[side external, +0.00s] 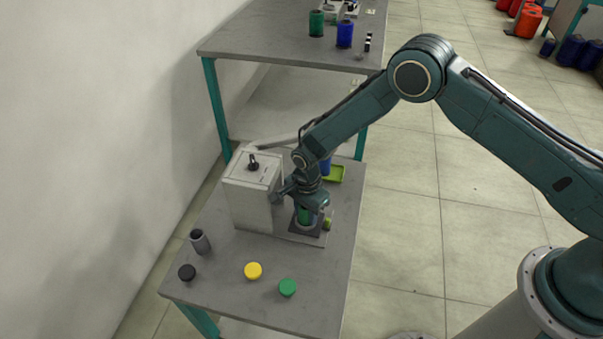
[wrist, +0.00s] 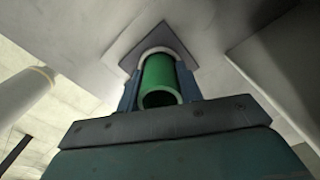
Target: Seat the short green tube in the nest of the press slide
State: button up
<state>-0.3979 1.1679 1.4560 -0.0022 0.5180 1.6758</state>
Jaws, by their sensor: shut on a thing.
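The short green tube (side external: 304,215) stands upright under my gripper (side external: 306,211), over the dark square plate (side external: 293,227) of the press slide. In the wrist view the green tube (wrist: 157,74) sits between the two fingers of my gripper (wrist: 160,84), which is shut on it. The dark plate (wrist: 128,58) lies beyond the tube's far end, and the pale curved rim of the nest (wrist: 157,50) shows around that end. I cannot tell whether the tube's end rests fully down in the nest.
The grey press housing (side external: 250,204) stands close left of my gripper. A grey cup (side external: 200,241), black cap (side external: 187,272), yellow cap (side external: 253,271) and green cap (side external: 288,287) stand on the front table (side external: 225,290). The table's right edge is near.

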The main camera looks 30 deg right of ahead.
dwell(0.4)
jog(key=o, duration=1)
jog(key=shift+o, duration=0.2)
notch_tip(320, 180, up, 7)
dwell(0.4)
dwell(0.3)
